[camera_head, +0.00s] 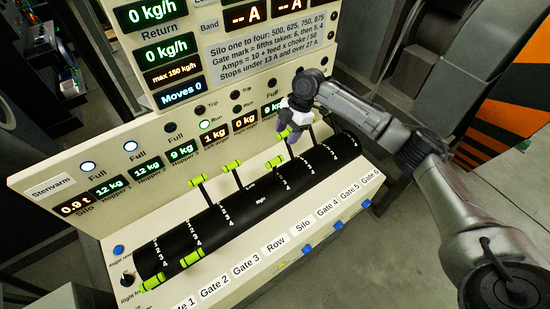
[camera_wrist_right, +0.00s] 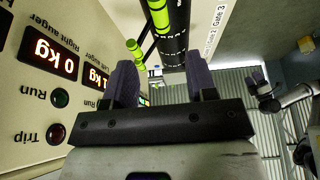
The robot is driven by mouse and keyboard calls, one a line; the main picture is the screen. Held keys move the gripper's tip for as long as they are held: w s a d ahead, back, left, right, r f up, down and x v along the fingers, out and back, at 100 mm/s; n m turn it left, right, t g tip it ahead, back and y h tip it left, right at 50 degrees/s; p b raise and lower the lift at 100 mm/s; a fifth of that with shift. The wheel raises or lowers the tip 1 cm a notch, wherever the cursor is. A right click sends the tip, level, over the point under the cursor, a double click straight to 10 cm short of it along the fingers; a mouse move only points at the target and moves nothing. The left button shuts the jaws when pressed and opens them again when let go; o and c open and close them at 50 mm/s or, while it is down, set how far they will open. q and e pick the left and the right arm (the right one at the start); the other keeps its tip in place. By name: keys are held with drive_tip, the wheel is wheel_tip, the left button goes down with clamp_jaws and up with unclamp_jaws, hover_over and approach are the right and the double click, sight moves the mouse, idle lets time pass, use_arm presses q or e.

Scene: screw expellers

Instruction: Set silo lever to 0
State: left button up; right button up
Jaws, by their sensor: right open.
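The silo lever (camera_head: 275,162) appears to be the green-handled one in line with the "Silo" label (camera_head: 302,228) on the black ribbed drum (camera_head: 225,205). It leans toward the display panel. My right gripper (camera_head: 287,126) is over the panel side of the drum, up and to the right of that handle, close to another green handle (camera_head: 283,135). In the right wrist view, its purple fingers (camera_wrist_right: 161,68) are spread apart. Green handles (camera_wrist_right: 135,48) show ahead and between them. I cannot tell which handle is which there.
Other green-handled levers (camera_head: 232,167) stand along the drum on both sides. Two at the left (camera_head: 192,258) lean toward the label side. The upright display panel (camera_head: 280,50) rises close behind my right gripper. Open floor (camera_head: 420,220) lies to the right.

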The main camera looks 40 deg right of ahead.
sight(275, 160)
drive_tip(key=p+x, duration=0.1)
drive_tip(key=x, duration=0.9)
drive_tip(key=shift+a+f+p, duration=0.25)
drive_tip(key=shift+f+p, duration=0.05)
drive_tip(key=shift+f, duration=0.4)
clamp_jaws()
